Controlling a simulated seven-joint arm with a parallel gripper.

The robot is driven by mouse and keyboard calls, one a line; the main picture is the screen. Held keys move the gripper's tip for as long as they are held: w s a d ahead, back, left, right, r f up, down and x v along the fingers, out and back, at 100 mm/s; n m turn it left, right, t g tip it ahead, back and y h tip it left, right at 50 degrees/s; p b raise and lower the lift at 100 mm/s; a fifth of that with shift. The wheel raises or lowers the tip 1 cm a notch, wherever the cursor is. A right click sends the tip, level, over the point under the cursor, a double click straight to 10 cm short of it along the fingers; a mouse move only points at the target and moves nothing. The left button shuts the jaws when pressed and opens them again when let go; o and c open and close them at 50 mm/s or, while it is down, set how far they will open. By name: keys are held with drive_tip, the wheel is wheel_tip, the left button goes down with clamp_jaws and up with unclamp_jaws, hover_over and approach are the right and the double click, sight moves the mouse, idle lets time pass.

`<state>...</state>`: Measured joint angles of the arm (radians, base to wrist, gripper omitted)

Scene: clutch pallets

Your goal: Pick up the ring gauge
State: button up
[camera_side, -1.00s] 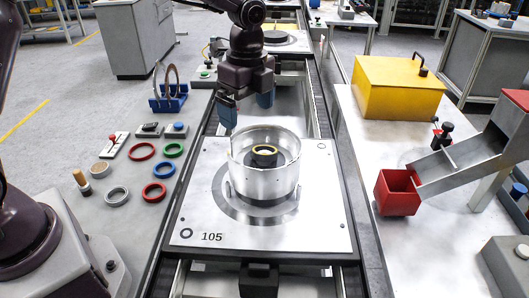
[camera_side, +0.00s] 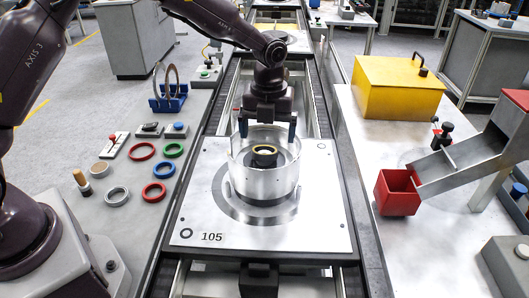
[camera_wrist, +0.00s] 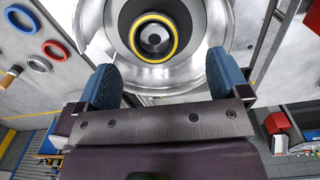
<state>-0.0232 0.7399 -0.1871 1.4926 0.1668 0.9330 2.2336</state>
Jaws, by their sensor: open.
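No ring is marked as the ring gauge, so I cannot tell for sure which one it is. A plain grey metal ring (camera_side: 117,196) lies flat on the left bench. Two larger thin rings (camera_side: 172,78) stand upright in a blue rack (camera_side: 169,103) farther back. My gripper (camera_side: 268,127) is open and empty, pointing down just above the far side of the metal drum (camera_side: 262,180). In the wrist view, its blue fingers (camera_wrist: 160,77) are spread apart near the drum's rim (camera_wrist: 215,15). A dark hub with a yellow ring (camera_wrist: 153,36) sits inside the drum.
The drum stands on a pallet plate (camera_side: 315,215) marked 105. Red (camera_side: 142,151), green (camera_side: 174,150) and blue (camera_side: 154,192) rings lie on the left bench. On the right are a yellow box (camera_side: 398,88), a red bin (camera_side: 397,193) and a metal chute (camera_side: 455,165).

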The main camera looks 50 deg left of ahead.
sight(265, 149)
drive_tip(key=f, duration=0.5)
drive_tip(key=shift+s+a+f, duration=0.15)
drive_tip(key=shift+a+f, duration=0.15)
drive_tip(key=shift+a, duration=0.05)
drive_tip(key=c, duration=1.2)
drive_tip(key=shift+o, duration=0.2)
drive_tip(key=shift+r, duration=0.1)
